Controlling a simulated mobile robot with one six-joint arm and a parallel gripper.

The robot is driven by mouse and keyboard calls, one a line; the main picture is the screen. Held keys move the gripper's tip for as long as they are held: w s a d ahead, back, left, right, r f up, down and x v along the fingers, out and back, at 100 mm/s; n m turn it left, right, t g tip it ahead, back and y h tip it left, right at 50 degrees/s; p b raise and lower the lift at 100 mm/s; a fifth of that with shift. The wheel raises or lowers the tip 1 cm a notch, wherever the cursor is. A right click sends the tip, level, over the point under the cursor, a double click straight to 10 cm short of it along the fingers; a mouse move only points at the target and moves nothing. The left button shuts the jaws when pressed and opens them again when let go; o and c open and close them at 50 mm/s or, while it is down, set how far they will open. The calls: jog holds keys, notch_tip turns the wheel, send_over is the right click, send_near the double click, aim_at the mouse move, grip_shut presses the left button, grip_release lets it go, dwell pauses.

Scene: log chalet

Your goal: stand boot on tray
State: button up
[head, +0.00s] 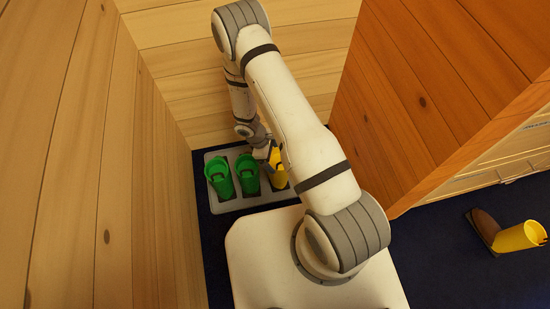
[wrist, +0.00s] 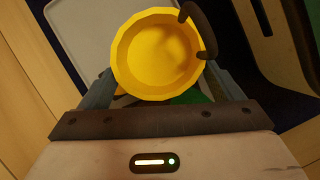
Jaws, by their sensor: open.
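A yellow boot (head: 279,171) stands upright at the right end of the grey tray (head: 225,206), beside two green boots (head: 219,177) (head: 247,173). My gripper (head: 268,153) is at the top of this yellow boot, partly hidden by my arm. In the wrist view the yellow boot's round opening (wrist: 155,55) lies between my open fingers (wrist: 158,88), with a dark loop (wrist: 205,30) at its rim. Contact with the fingers cannot be told. A second yellow boot (head: 518,237) with a brown foot lies on its side on the floor at the far right.
The tray lies on dark blue flooring (head: 435,245) in a recess between a log wall (head: 95,170) on the left, a plank wall behind and a wooden cabinet (head: 440,90) on the right. Open floor lies around the fallen boot.

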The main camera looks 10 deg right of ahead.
notch_tip(320, 180, up, 34)
jog(key=d+m+t+y+p, duration=0.1)
jog(key=d+m+y+p, duration=0.15)
jog(key=m, duration=0.45)
jog(key=s+d+r+m+t+y, duration=0.1)
jog(key=s+r+m, duration=0.5)
jog(key=s+r, duration=0.8)
jog(key=shift+d+r+t+y, duration=0.15)
jog(key=shift+r+t+y, duration=0.2)
jog(key=shift+r+t, duration=0.15)
notch_tip(320, 180, up, 30)
jog(key=t+p, duration=0.1)
jog(key=p, duration=2.6)
jog(key=shift+s+f, duration=0.15)
jog(key=shift+s, duration=0.05)
